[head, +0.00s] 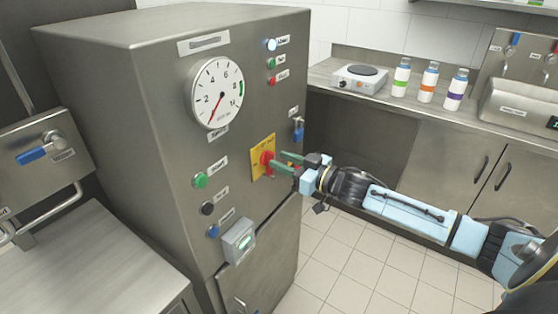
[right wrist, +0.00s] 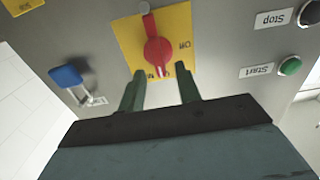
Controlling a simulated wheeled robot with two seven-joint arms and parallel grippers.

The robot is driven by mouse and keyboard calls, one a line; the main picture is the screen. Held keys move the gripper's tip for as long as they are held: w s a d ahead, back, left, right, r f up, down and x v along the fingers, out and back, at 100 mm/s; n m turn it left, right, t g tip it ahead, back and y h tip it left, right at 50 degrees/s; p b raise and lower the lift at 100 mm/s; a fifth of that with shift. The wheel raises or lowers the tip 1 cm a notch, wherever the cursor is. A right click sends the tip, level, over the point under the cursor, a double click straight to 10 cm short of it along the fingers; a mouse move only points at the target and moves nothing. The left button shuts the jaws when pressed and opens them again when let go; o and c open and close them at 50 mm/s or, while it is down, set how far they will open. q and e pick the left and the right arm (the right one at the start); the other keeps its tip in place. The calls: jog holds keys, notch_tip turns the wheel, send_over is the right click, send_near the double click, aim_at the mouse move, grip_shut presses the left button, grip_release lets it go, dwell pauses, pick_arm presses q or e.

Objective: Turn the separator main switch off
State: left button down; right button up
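The main switch is a red rotary knob (head: 266,161) on a yellow square plate (head: 257,147) on the front of the steel separator cabinet (head: 120,110). My right gripper (head: 276,162) is right in front of the knob. My left gripper is out of view.
A green button (head: 200,180), a black button (head: 207,208) and a small box (head: 238,240) are on the panel below left of the switch. A blue-handled part (head: 298,130) is close at the upper right. A counter with bottles (head: 428,82) stands behind my right arm.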

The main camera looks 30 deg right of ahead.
jog(key=shift+x, duration=0.85)
jog(key=shift+c, duration=0.4)
grip_shut()
